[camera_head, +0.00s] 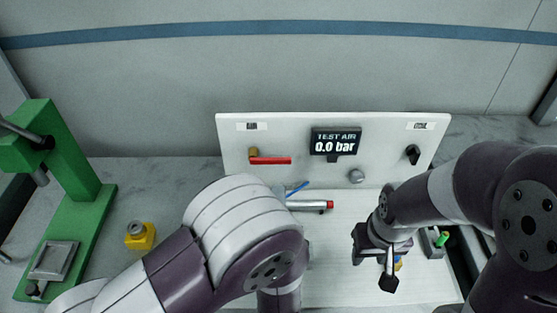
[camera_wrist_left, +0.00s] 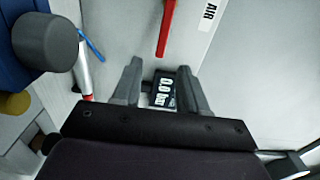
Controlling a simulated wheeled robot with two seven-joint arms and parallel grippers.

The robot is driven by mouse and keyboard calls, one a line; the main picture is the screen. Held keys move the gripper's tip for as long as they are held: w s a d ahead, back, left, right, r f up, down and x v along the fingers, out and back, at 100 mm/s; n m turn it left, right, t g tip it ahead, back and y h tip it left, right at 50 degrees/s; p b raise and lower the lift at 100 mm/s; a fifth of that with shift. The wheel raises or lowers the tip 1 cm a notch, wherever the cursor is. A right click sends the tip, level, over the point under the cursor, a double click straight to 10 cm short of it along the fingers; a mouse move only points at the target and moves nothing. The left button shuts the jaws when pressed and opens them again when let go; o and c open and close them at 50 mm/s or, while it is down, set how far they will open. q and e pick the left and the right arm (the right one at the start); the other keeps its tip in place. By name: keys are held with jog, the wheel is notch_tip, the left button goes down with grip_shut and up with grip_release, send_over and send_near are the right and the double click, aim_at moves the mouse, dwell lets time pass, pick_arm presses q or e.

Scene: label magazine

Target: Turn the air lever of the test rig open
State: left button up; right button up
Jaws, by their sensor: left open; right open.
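The red air lever (camera_head: 270,160) lies horizontally on the upright white panel (camera_head: 385,145), to the right of its brass valve body (camera_head: 254,152). The display (camera_head: 336,142) reads TEST AIR 0.0 bar. In the left wrist view, the red lever (camera_wrist_left: 166,28) and the AIR label (camera_wrist_left: 209,14) show beyond my left gripper (camera_wrist_left: 160,77). That gripper is open, with nothing held; the display (camera_wrist_left: 166,92) shows between its fingers. My arm hides this gripper in the head view. My right gripper (camera_head: 376,262) is open over the right part of the white base.
A cylinder with a red end (camera_head: 310,205) and a blue tube (camera_head: 297,187) are below the lever. A black knob (camera_head: 413,154) and grey button (camera_head: 356,176) are on the panel. A green press (camera_head: 75,200) and yellow block (camera_head: 140,236) stand left.

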aim_at(276, 163)
pick_arm(q)
jog(key=w, duration=0.6)
jog(key=w+p, duration=0.1)
jog(key=w, duration=0.5)
jog(key=shift+w+a, duration=0.2)
jog(key=shift+w, duration=0.05)
jog(key=shift+r, duration=0.1)
grip_shut()
